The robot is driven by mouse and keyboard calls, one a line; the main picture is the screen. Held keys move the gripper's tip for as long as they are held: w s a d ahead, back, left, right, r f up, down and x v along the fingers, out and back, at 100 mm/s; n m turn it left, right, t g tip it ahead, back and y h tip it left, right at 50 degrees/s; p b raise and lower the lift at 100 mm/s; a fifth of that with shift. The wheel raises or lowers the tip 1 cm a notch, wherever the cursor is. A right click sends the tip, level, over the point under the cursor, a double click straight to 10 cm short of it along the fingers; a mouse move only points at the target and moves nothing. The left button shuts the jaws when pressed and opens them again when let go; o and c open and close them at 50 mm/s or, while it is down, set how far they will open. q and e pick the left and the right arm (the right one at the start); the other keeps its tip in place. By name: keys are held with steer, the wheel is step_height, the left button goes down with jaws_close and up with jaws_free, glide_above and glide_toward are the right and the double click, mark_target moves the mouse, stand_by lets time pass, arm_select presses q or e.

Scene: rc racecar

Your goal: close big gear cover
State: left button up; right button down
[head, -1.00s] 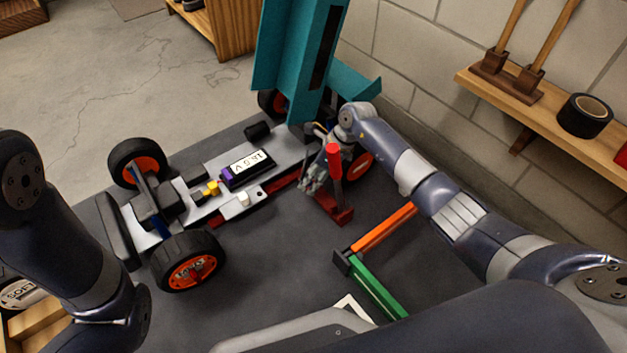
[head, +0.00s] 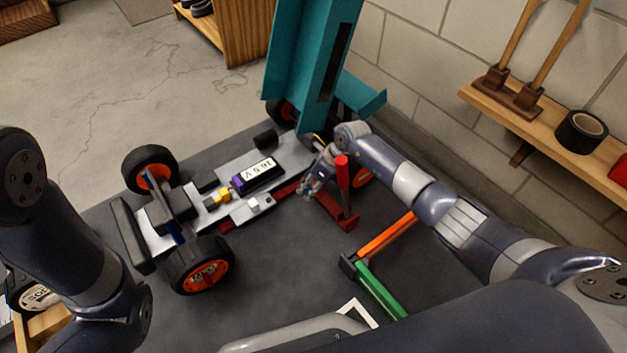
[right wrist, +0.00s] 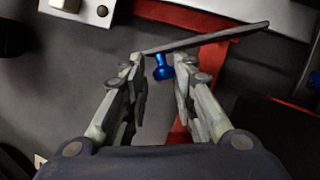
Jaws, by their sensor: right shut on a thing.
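The racecar chassis (head: 225,190) lies on the dark mat with its teal body shell (head: 312,60) raised at the rear. My right gripper (head: 312,188) is low at the rear side of the chassis, behind a red upright post. In the right wrist view, my right gripper (right wrist: 161,72) has its fingers around a small blue knob (right wrist: 160,67) and is shut on it. A thin dark plate (right wrist: 205,38), seen nearly edge-on, is at the knob's top and looks like the gear cover. The gear itself cannot be made out. My left gripper is out of view; only its arm shows.
The red post (head: 343,183) stands close to my right gripper. An orange and green bar (head: 380,285) lies on the mat (head: 290,265). A wall shelf (head: 548,118) with tools and black tape is at the right. The mat in front of the chassis is mostly clear.

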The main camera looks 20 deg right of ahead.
steer(key=shift+w+d+m, duration=0.35)
steer(key=shift+m, duration=0.05)
steer(key=c, duration=1.5)
jaws_free()
steer(key=shift+d, duration=0.15)
steer(key=shift+o, duration=0.2)
steer(key=shift+s+a, duration=0.1)
steer(key=shift+a, duration=0.25)
steer(key=shift+r, duration=0.15)
steer(key=v, duration=1.1)
steer(key=shift+s+r, duration=0.25)
steer(key=shift+r, duration=0.1)
steer(key=shift+d, duration=0.15)
